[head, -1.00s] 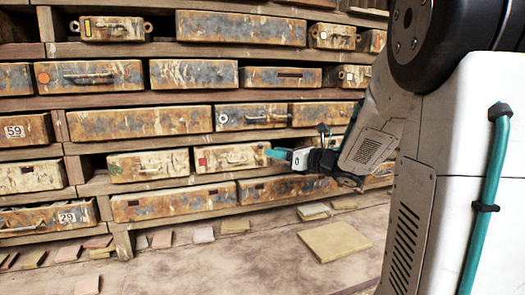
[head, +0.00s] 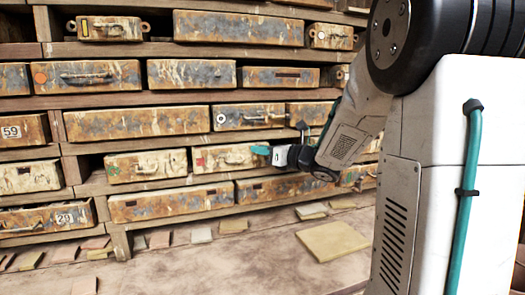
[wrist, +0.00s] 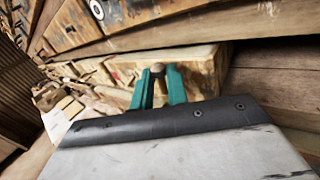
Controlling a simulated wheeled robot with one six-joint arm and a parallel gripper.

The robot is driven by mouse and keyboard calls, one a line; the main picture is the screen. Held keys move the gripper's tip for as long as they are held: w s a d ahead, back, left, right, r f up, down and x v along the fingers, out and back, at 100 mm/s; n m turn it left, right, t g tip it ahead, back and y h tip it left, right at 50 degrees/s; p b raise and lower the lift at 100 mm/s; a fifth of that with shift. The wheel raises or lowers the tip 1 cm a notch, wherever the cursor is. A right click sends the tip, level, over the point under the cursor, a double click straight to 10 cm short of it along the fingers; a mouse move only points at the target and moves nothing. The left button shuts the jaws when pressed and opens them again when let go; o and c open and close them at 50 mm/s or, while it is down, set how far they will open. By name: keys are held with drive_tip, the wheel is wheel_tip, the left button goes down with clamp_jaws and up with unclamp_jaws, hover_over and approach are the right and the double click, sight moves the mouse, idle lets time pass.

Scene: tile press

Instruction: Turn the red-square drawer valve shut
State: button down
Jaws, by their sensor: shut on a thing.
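The red-square drawer (head: 213,161) is a worn cream and rust drawer front in the lower middle of the rack, with a red mark at its left and a curved metal handle on its front. My gripper (head: 262,150) has teal fingers and is at the drawer's right end. In the wrist view the fingertips (wrist: 158,72) close around a small rounded tan-brown piece, which I take to be the valve (wrist: 157,69). Most of it is hidden by the fingers, so its turn angle cannot be told.
A similar drawer (head: 146,166) with a green mark is to the left. A wide rusty drawer (head: 172,203) is below, and a drawer with a white ring (head: 250,116) is above. Loose tiles (head: 333,241) lie on the surface in front.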

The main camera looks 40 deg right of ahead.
drive_tip(key=shift+d+f, duration=0.1)
drive_tip(key=shift+s+d+f+m+t+h, duration=0.2)
drive_tip(key=shift+f+m+t+h, duration=0.9)
drive_tip(key=shift+m, duration=2.5)
drive_tip(key=shift+s+d+f+m+t+h, duration=0.1)
drive_tip(key=shift+d+f+m+t+h, duration=0.25)
drive_tip(key=shift+m+t+h, duration=1.8)
drive_tip(key=shift+s+d+f+m+t+h, duration=0.1)
drive_tip(key=shift+d+f+m+t+h, duration=0.4)
drive_tip(key=shift+m+h, duration=3)
drive_tip(key=m+y, duration=0.3)
drive_tip(key=shift+a+f+m, duration=0.1)
drive_tip(key=shift+f+m, duration=0.05)
drive_tip(key=shift+m, duration=0.2)
drive_tip(key=c, duration=1.5)
unclamp_jaws()
drive_tip(key=shift+g, duration=0.25)
drive_tip(key=v, duration=0.7)
drive_tip(key=shift+s+f, duration=0.25)
drive_tip(key=shift+s, duration=0.05)
